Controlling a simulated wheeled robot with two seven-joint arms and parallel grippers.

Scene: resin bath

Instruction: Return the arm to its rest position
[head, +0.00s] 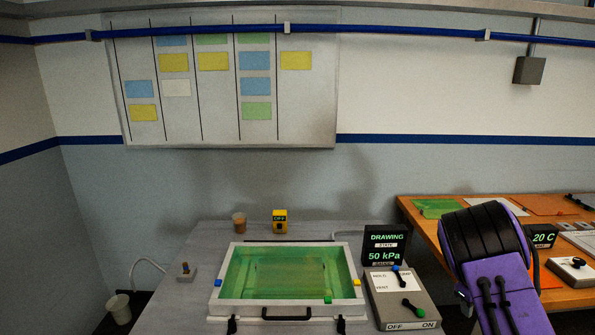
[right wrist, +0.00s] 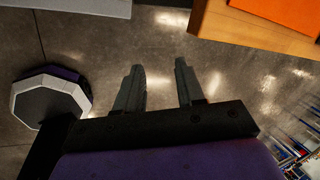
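My right arm (head: 490,262), purple and black, rises at the right of the head view in front of the wooden bench. Its fingers are not clear there. In the right wrist view my right gripper (right wrist: 160,88) shows two dark fingers spread apart with nothing between them, over bare floor. My left gripper is not in the head view. The resin bath (head: 288,272), a white-framed tray with green contents and a black front handle, sits on the grey table. The control box (head: 402,298) beside it has a blue-tipped and a green-tipped lever.
A display (head: 385,245) reads "DRAWING" and "50 kPa". A yellow "OFF" box (head: 280,221) and a brown cup (head: 239,222) stand behind the bath. The wooden bench (head: 430,228) is at right; its edge (right wrist: 240,35) shows in the wrist view. Open floor (right wrist: 160,40) lies below the fingers.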

